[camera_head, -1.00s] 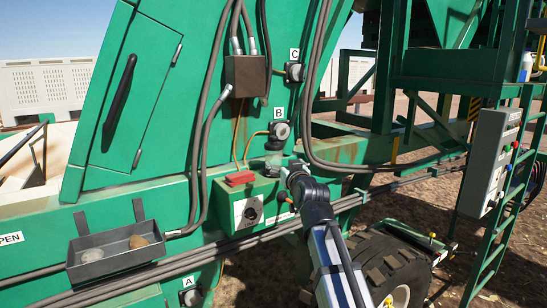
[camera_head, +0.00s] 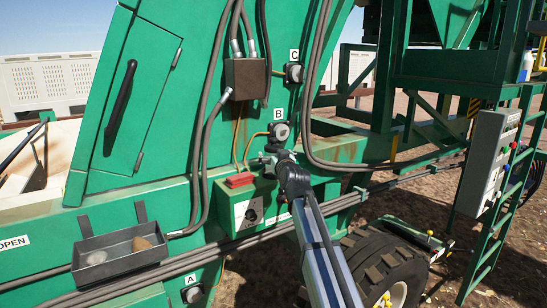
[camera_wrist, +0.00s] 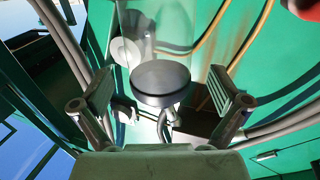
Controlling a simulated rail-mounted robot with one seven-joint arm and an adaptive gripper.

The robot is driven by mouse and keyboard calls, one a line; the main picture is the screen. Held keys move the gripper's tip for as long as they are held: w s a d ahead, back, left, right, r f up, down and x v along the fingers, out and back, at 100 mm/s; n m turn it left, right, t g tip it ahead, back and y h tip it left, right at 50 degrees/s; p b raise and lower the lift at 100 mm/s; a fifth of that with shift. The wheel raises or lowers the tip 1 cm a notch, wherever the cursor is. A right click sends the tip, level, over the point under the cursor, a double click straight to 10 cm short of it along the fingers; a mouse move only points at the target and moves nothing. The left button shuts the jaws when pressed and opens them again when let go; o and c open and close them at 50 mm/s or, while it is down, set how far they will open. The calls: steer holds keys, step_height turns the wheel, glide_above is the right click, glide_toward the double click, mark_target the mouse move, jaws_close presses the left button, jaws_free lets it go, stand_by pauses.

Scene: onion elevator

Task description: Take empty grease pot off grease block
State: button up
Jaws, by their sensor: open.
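My gripper (camera_wrist: 164,92) is open in the wrist view, with one ribbed finger pad on each side of a dark round cap (camera_wrist: 160,78). A clear, empty-looking cylinder (camera_wrist: 158,30) joins the cap; together they look like the grease pot. Neither pad visibly touches it. A metal fitting shows just below the cap in the picture. In the head view my gripper (camera_head: 270,160) is above the right part of a green box (camera_head: 248,208), beside the red piece on it. I cannot tell for sure whether this box is the grease block. The pot is mostly hidden there.
A brown block (camera_head: 245,78) with hoses hangs above. Round fittings sit by labels B (camera_head: 280,131), C (camera_head: 294,73) and A (camera_head: 191,294). Thick hoses run close on both sides. A grey tray (camera_head: 115,256) holding a brown lump hangs at left.

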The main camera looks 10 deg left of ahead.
steer(key=x, duration=0.2)
steer(key=shift+w+a, duration=0.1)
steer(key=shift+w, duration=0.2)
steer(key=c, duration=1.4)
steer(key=shift+c, duration=0.2)
